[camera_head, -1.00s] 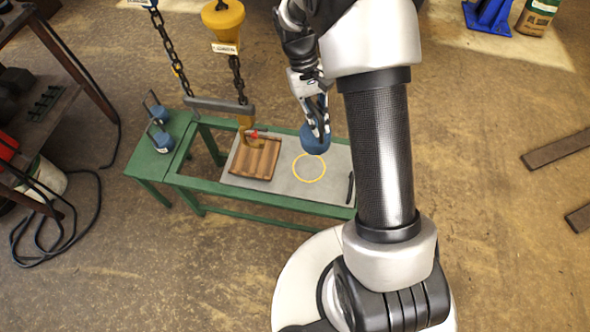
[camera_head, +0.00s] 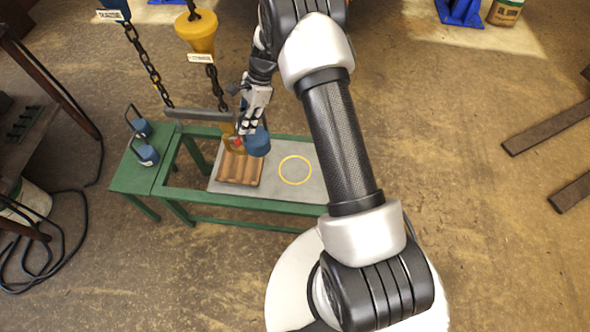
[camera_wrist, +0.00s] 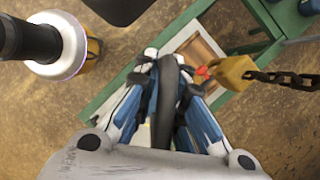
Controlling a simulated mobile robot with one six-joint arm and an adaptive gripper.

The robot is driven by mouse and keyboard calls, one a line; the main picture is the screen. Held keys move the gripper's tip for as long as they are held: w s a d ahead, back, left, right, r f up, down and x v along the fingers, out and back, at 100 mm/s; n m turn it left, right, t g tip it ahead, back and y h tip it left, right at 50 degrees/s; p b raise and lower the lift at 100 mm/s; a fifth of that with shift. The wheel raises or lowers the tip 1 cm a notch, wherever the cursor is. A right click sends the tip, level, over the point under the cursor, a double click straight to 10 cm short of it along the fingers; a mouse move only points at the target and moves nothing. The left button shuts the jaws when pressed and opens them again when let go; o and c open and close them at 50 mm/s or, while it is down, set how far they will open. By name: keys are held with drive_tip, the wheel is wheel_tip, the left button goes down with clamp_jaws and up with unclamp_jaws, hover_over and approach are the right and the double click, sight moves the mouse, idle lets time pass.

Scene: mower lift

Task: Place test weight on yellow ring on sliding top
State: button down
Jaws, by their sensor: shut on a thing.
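My gripper (camera_head: 250,122) is shut on the handle of a blue test weight (camera_head: 258,143). The weight hangs above the grey sliding top (camera_head: 272,190) of the green bench. In the head view it appears up and left of the yellow ring (camera_head: 295,170), outside its outline. The ring is empty. In the wrist view my gripper (camera_wrist: 168,85) has a dark handle (camera_wrist: 168,95) between its fingers; the weight's body is mostly hidden there. A yellow hook (camera_wrist: 237,72) with a red latch is close to the right of the fingers.
A brown wooden piece (camera_head: 240,170) lies on the left of the sliding top. A grey lifting bar (camera_head: 200,115) and chains hang just left of my gripper. Two more blue weights (camera_head: 148,155) stand on the bench's left end. The sliding top's right part is clear.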

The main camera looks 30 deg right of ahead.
drive_tip(key=w+d+f+m+t, duration=0.3)
drive_tip(key=w+d+m+t, duration=0.15)
drive_tip(key=m, duration=0.45)
drive_tip(key=s+d+f+m+h, duration=0.1)
drive_tip(key=d+f+m+h, duration=0.25)
drive_tip(key=d+m, duration=0.4)
drive_tip(key=s+d+f+m+h, duration=0.15)
drive_tip(key=d+m+h, duration=0.3)
drive_tip(key=m, duration=0.55)
wheel_tip(320, 180, down, 21)
drive_tip(key=b, duration=0.8)
drive_tip(key=shift+d, duration=0.25)
drive_tip(key=shift+w+f, duration=0.1)
drive_tip(key=shift+w, duration=0.05)
drive_tip(key=c, duration=2.1)
unclamp_jaws()
drive_tip(key=shift+f, duration=0.1)
drive_tip(key=o, duration=0.4)
drive_tip(key=shift+o, duration=0.2)
